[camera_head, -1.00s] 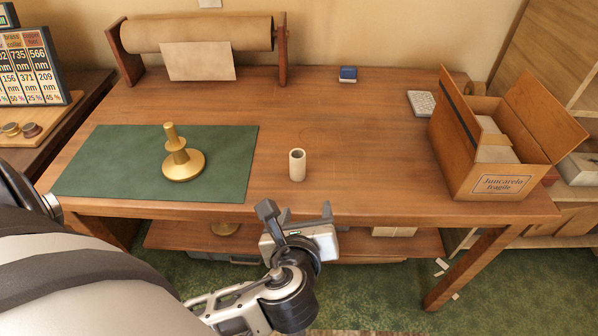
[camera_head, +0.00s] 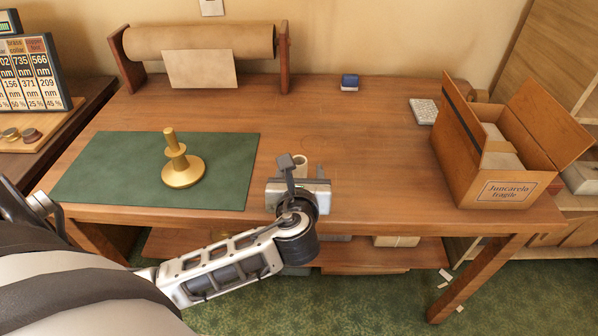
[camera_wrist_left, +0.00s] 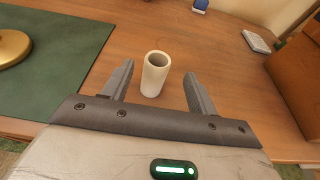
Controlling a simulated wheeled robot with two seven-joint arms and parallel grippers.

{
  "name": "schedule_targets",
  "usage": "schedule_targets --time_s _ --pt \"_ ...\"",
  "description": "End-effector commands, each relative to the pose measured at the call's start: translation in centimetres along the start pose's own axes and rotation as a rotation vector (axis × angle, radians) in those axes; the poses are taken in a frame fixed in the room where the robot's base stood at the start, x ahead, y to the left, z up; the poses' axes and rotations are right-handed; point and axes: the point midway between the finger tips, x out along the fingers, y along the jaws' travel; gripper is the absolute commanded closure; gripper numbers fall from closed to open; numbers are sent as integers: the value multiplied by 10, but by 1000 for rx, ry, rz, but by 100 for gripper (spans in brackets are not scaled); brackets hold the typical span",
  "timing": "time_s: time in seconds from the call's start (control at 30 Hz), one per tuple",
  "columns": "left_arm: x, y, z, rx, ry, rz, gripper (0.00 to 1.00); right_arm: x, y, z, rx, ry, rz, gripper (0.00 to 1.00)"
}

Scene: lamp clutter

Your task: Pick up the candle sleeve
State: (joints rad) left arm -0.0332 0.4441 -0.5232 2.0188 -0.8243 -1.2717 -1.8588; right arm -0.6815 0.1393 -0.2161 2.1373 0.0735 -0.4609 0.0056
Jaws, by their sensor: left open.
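The candle sleeve (camera_wrist_left: 154,76) is a cream hollow tube standing upright on the wooden table, right of the green mat. In the head view only part of its top (camera_head: 300,163) shows, since my left gripper (camera_head: 293,165) hides the rest. In the left wrist view my left gripper (camera_wrist_left: 157,82) is open, with its two fingers pointing toward the sleeve. The sleeve appears between the fingers and slightly beyond them, with room on both sides. I see no contact. My right gripper is not in view.
A brass lamp base (camera_head: 182,165) stands on the green mat (camera_head: 105,178) at left. An open cardboard box (camera_head: 500,190) stands at the table's right end. A paper roll (camera_head: 200,40), a blue item (camera_head: 349,82) and a pale pad (camera_head: 423,111) lie further back.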

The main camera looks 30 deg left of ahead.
Motion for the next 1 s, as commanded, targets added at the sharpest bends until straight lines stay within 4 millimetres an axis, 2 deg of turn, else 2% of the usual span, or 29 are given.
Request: schedule_targets --time_s 0.13,0.23,0.53,0.57,0.7,0.73,1.0 --pt "24 5 8 0 -4 3 42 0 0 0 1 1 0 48" --pt "36 4 6 0 -2 1 42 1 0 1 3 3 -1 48" --pt "43 4 6 0 -1 0 42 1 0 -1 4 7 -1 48" --pt "43 4 6 0 -1 0 44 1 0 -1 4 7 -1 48" --pt "43 4 6 0 -1 0 83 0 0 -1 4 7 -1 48" --pt "43 4 6 0 -1 0 89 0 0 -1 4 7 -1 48" --pt "42 4 6 0 -1 0 89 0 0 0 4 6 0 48"
